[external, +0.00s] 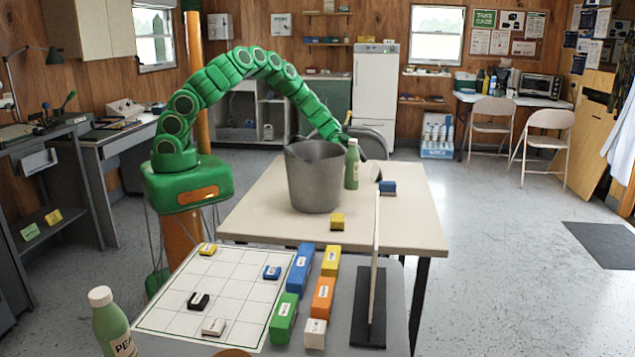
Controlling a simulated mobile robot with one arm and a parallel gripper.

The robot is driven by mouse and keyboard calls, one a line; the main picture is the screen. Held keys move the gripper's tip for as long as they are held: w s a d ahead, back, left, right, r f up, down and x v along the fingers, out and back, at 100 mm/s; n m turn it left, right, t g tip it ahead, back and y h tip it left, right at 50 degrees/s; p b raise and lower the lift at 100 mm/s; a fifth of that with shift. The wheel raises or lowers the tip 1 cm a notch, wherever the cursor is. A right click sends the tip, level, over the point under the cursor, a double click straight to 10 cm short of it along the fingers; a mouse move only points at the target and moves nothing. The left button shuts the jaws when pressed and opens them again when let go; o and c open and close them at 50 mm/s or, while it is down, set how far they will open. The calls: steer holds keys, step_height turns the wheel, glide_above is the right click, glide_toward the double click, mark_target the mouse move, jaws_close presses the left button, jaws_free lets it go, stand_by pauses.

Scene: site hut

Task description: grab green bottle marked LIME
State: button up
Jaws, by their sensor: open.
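A green bottle with a pale cap (352,165) stands upright on the far table, just right of a grey bucket; no lettering on it can be read from here. A second green bottle (110,325) with a white cap stands at the lower left, its label starting "PEA" and cut off by the frame. My gripper (362,140) is open at the end of the green arm, which arches over behind the bucket. Its dark jaws are close by the upper part of the far bottle; the bottle partly hides them, and I cannot tell whether they touch it.
The grey bucket (316,178) stands close left of the far bottle. A blue block (388,187) and a yellow block (337,221) lie on the beige table (270,215). An upright thin panel (375,265) stands in front, beside several coloured blocks and a gridded board (220,280).

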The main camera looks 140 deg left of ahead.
mark_target(352, 165)
steer(key=shift+x, duration=1.45)
steer(key=shift+d, duration=0.1)
steer(key=c, duration=1)
steer(key=shift+c, duration=0.2)
steer(key=shift+r, duration=0.1)
